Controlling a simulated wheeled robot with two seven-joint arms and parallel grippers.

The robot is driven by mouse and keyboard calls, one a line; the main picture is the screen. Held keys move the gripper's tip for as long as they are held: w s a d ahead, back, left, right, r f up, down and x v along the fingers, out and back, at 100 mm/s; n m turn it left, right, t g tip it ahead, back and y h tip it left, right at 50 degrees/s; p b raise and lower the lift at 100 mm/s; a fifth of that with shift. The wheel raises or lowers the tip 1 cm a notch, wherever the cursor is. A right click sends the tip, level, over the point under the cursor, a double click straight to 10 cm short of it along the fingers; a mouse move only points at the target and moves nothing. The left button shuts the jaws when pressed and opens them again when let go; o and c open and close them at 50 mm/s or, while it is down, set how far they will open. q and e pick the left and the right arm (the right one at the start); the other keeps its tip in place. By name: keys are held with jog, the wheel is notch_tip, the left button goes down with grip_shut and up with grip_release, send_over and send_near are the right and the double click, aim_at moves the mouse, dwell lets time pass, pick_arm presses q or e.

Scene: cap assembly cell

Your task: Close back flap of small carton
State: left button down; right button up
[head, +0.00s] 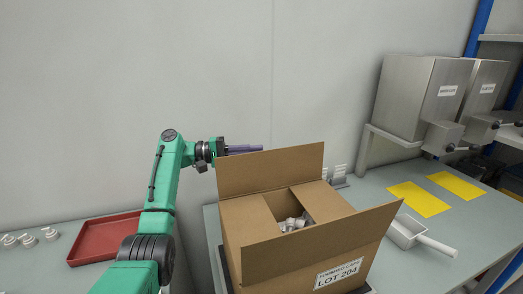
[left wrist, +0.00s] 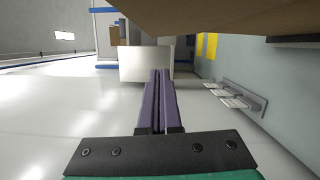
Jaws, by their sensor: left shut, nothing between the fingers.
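The small brown carton (head: 270,260) stands open on the bench with a "LOT 204" label on its front. Its back flap (head: 270,168) stands up along the far side. Side flaps are folded inward, with a gap between them showing whitish parts (head: 292,223). The front flap (head: 345,240) sticks up and outward. My left gripper (head: 258,148) is shut and empty, behind the back flap near its upper left edge. Its purple fingers (left wrist: 160,100) lie together in the left wrist view, below a brown cardboard surface (left wrist: 230,15). Contact with the flap cannot be told. My right gripper is not in view.
A red tray (head: 105,238) and several white caps (head: 30,239) lie on the left bench. A white scoop (head: 425,238) and yellow mats (head: 418,199) are right of the carton. Steel hoppers (head: 420,92) stand at the back right. A grey wall is behind.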

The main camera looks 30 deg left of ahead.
aim_at(262, 155)
pick_arm(q)
jog(key=d, duration=0.1)
jog(key=d+p, duration=0.1)
jog(key=s+d, duration=0.1)
jog(key=shift+d+r, duration=0.15)
jog(key=shift+r, duration=0.1)
jog(key=shift+s+d+p, duration=0.35)
jog(key=shift+s+d, duration=0.05)
jog(key=shift+s, duration=0.15)
jog(key=shift+s+d+m+b, duration=0.15)
jog(key=shift+d+m+b, duration=0.05)
jog(key=shift+m+b, duration=0.1)
